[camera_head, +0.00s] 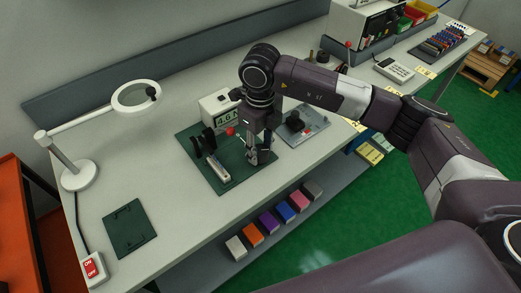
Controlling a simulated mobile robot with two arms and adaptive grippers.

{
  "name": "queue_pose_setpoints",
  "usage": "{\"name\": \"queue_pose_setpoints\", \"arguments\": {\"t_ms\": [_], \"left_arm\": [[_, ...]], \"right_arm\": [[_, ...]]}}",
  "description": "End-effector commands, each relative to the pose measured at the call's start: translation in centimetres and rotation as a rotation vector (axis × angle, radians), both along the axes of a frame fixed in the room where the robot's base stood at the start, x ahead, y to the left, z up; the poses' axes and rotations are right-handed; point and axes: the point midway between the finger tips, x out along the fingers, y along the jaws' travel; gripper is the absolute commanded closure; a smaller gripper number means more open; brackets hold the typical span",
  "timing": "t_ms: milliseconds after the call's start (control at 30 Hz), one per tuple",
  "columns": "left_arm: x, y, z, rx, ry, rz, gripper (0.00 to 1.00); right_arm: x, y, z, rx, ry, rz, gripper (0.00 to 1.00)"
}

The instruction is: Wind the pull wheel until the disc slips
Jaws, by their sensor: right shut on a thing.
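My right gripper (258,157) points down over the right part of a dark green mat (228,180) on the bench. It is shut on a small part, apparently the pull wheel, which the fingers almost wholly hide. On the mat, left of the gripper, stands a black fixture (207,143) with a pale bar (218,171) in front of it. A red knob (231,131) shows close to the gripper's left side. Behind, a white meter (220,108) reads about 4.6 N. I cannot make out the disc. My left gripper is not in view.
A grey plate with a black round part (294,121) lies right of the gripper. A magnifier lamp (75,167) stands at the left, with an empty green mat (129,228) and a red ON/OFF switch box (92,269) nearer. Several coloured boxes sit on the shelf below.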

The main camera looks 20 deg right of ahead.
Motion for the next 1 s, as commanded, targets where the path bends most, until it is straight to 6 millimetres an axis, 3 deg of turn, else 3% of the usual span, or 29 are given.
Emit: {"name": "queue_pose_setpoints", "arguments": {"t_ms": [533,567,700,1000], "left_arm": [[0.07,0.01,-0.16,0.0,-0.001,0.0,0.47],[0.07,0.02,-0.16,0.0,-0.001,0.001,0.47],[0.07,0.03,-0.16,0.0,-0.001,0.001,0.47],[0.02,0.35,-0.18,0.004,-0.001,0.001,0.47]], "right_arm": [[0.0,-0.02,0.04,0.0,0.0,-0.026,0.88],[0.0,-0.02,0.04,0.0,0.0,-0.026,0.62],[0.0,-0.02,0.03,0.0,0.0,-0.025,0.46],[0.02,-0.01,0.14,0.0,0.0,-0.025,0.46]]}}
